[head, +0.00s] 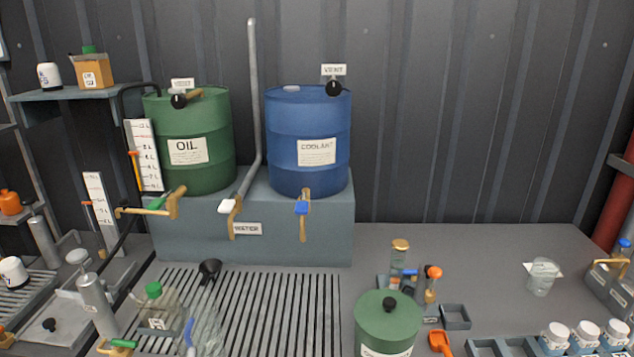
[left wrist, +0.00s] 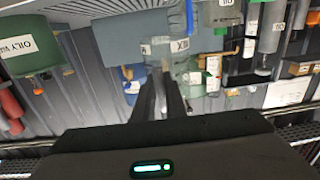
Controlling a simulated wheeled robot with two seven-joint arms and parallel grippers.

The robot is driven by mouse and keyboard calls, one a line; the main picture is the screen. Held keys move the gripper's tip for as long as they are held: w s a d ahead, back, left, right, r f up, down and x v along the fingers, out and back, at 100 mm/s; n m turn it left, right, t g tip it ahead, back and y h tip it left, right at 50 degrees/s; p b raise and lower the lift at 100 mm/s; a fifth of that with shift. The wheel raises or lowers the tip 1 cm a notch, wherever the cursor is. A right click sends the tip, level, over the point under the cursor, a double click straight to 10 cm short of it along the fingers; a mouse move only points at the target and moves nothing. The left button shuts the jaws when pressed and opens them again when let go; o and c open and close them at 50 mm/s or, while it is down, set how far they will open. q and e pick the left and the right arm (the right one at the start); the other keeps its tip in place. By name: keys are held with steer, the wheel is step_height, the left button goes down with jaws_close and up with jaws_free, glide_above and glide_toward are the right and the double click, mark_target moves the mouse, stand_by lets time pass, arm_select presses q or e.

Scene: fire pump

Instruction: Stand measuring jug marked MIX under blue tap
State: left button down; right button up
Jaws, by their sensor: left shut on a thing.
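The clear measuring jug marked MIX (left wrist: 190,62) shows upside down in the left wrist view, at the tips of my left gripper (left wrist: 170,90), which is shut on it. In the head view a clear vessel with a blue strip, apparently this jug (head: 206,328), is cut off by the bottom edge, over the slatted grate. My left gripper is outside the head view. The blue tap (head: 302,208) sticks out below the blue COOLANT drum (head: 309,125), well behind and right of the jug. My right gripper is in neither view.
A white tap (head: 231,208) and a green tap (head: 160,203) project left of the blue one. A black funnel (head: 209,270) and a green-capped container (head: 155,305) are near the jug. A green waste can (head: 388,318) stands right of the grate (head: 290,310). Another clear jug (head: 542,277) stands right.

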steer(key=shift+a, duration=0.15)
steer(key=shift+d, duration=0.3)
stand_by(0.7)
arm_select(q)
steer(key=shift+w+d, duration=0.1)
